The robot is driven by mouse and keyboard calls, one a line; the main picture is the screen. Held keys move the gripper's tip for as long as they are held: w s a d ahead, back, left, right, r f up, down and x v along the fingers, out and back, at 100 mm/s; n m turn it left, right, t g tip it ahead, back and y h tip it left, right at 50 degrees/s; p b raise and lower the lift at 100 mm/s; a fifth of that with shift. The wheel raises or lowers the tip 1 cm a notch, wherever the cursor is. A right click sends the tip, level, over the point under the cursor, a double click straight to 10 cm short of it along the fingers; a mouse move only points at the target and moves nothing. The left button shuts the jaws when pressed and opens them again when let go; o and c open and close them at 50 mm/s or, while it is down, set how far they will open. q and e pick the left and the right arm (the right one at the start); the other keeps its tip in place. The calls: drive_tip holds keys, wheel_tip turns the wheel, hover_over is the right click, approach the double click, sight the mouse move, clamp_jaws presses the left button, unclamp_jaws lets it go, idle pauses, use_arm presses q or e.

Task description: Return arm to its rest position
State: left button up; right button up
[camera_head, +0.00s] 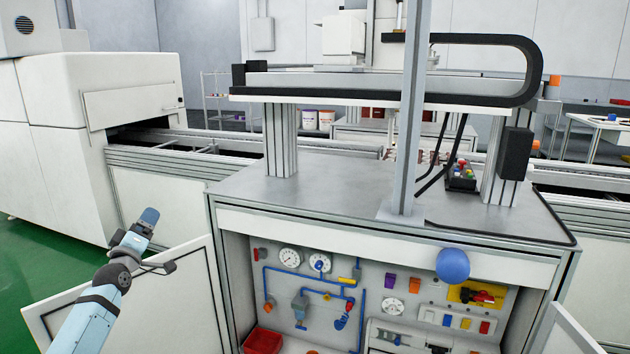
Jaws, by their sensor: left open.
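My left arm comes in from the lower left, light blue with dark joint bands. My left gripper (146,221) is at its upper end, raised in front of the white machine and the open cabinet door. It is open, and I see nothing held between its fingers. It appears apart from the workbench. My right gripper is not in view.
A grey-topped workbench (340,190) with a metal post (410,120) stands ahead. Its open cabinet shows gauges, blue pipes and a red bin (262,341). The left door (180,300) swings out near my arm. A blue round object (452,265) shows at the bench front.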

use_arm(q)
drive_tip(key=s+d+f+m+g+h, duration=0.2)
drive_tip(key=s+d+f+m+g, duration=0.1)
drive_tip(key=s+d+f+m, duration=0.85)
drive_tip(key=s+d+f+m+h, duration=0.1)
drive_tip(key=s+d+m+h, duration=0.25)
drive_tip(key=s+d, duration=0.7)
drive_tip(key=s+d+r+n+h, duration=0.1)
drive_tip(key=s+d+r, duration=0.15)
drive_tip(key=s, duration=0.55)
drive_tip(key=s+d+r+h, duration=0.1)
drive_tip(key=s+d+r, duration=0.15)
drive_tip(key=s, duration=0.45)
drive_tip(key=s+d+r+n+h, duration=0.15)
drive_tip(key=s+d, duration=0.25)
drive_tip(key=s, duration=0.4)
drive_tip(key=s+a+r+g+y+p, duration=0.3)
drive_tip(key=a+r+g+y+p, duration=0.3)
drive_tip(key=p, duration=3.2)
drive_tip(key=shift+s+a+r+g, duration=0.45)
drive_tip(key=shift+a+g, duration=0.25)
drive_tip(key=shift+a, duration=0.4)
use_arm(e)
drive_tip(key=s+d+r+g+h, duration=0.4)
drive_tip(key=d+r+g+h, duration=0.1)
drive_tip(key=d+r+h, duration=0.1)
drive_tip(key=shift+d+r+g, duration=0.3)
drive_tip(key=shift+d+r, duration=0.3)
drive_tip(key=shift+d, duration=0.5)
